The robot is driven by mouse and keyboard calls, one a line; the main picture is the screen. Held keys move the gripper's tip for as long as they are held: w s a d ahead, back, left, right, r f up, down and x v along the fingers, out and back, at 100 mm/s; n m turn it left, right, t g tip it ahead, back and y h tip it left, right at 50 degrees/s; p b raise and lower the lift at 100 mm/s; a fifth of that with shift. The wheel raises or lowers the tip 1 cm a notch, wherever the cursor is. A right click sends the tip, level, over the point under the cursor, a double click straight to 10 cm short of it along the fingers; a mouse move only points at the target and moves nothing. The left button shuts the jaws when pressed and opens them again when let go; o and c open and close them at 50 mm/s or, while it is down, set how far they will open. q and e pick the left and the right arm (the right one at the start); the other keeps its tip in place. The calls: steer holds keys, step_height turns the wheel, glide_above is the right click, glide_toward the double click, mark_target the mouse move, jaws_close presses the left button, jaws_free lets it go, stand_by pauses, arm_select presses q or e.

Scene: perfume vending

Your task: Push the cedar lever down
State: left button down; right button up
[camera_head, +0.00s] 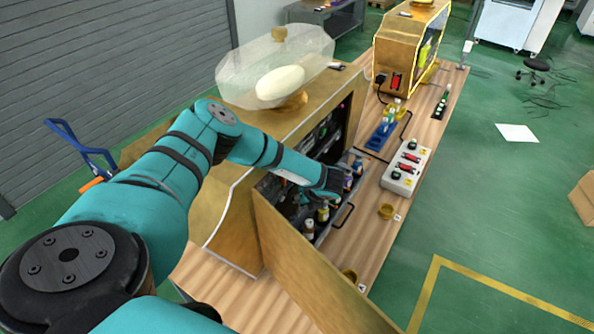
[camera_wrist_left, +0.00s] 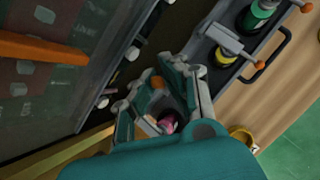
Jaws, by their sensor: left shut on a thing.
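Several levers with orange tips stand along a bottle rack in the open golden machine (camera_head: 290,100). No label is readable, so I cannot tell which lever is the cedar one. My left gripper (camera_head: 302,197) reaches into the machine over the rack. In the left wrist view its fingers (camera_wrist_left: 158,80) close around an orange-tipped lever (camera_wrist_left: 158,83), with a pink-topped thing (camera_wrist_left: 168,122) visible between them. Another lever (camera_wrist_left: 226,38) with an orange tip stands to the right, beside a yellow-topped bottle (camera_wrist_left: 225,57). A green bottle (camera_wrist_left: 258,14) is beyond it. My right gripper is out of view.
The machine's open golden door (camera_head: 318,280) hangs toward me beside my arm. A dark drawer handle (camera_head: 343,216) sticks out in front of the rack.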

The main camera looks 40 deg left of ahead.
arm_select(q)
steer(key=shift+d+f+y, duration=0.2)
steer(key=shift+d+y, duration=0.3)
steer(key=shift+y, duration=0.05)
steer(key=shift+d+f+y, duration=0.2)
steer(key=shift+d+y, duration=0.3)
steer(key=shift+y, duration=0.05)
steer(key=shift+d+f+m+y+b, duration=0.15)
steer(key=shift+d+m+y+b, duration=0.15)
steer(key=shift+d+y+b, duration=0.55)
steer(key=shift+w+a+y, duration=0.1)
steer(key=shift+a+y, duration=0.1)
steer(key=shift+y, duration=0.05)
steer(key=c, duration=1.4)
jaws_free()
steer(key=v, duration=1.2)
steer(key=shift+w, duration=0.15)
